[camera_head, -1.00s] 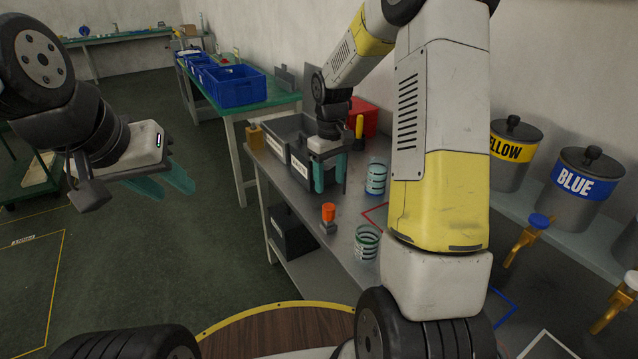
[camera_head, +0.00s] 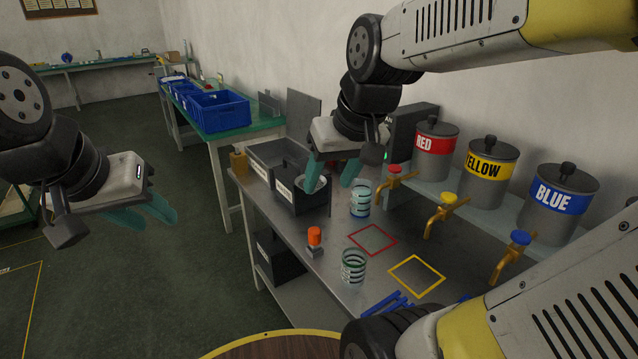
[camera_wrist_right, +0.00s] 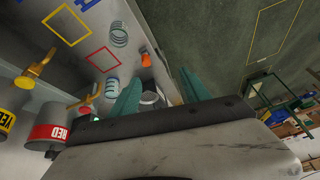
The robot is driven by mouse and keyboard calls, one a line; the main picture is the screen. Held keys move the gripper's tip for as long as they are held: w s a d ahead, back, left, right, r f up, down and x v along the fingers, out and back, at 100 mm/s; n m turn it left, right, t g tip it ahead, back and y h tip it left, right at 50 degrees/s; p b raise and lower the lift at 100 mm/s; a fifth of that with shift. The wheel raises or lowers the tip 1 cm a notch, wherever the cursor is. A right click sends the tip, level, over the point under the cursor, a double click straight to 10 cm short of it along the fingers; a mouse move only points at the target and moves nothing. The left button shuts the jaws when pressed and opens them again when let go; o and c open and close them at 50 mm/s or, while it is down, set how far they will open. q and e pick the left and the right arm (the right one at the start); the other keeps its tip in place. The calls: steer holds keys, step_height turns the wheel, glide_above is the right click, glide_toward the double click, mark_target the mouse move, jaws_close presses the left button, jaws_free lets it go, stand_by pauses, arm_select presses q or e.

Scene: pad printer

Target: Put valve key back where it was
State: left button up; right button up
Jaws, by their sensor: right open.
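I cannot make out the valve key for certain in any current view. My right gripper (camera_head: 333,178) is open and hangs fingers-down at the dark bin (camera_head: 306,203) on the bench. Nothing shows clamped in it. In the right wrist view, its teal fingers (camera_wrist_right: 158,95) stand apart, with a pale round thing (camera_wrist_right: 150,98) showing between them that I cannot identify. My left gripper (camera_head: 155,218) is open and empty, out over the floor left of the bench. Red, yellow and blue paint cans with taps (camera_head: 443,200) stand on the shelf.
Two clear ringed cups (camera_head: 360,200) (camera_head: 353,266) and an orange-topped button (camera_head: 314,240) stand on the bench. Red (camera_head: 372,240) and yellow (camera_head: 417,277) outlines mark its surface. Blue bars (camera_head: 388,303) show near its front, partly hidden. A green table with blue crates (camera_head: 220,112) stands behind.

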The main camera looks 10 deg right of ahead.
steer(key=shift+m+t+y, duration=0.3)
steer(key=shift+m+t, duration=0.2)
steer(key=shift+t, duration=0.1)
steer(key=shift+s+a, duration=0.15)
steer(key=shift+s, duration=1)
steer(key=shift+s+a, duration=0.15)
steer(key=shift+s, duration=0.95)
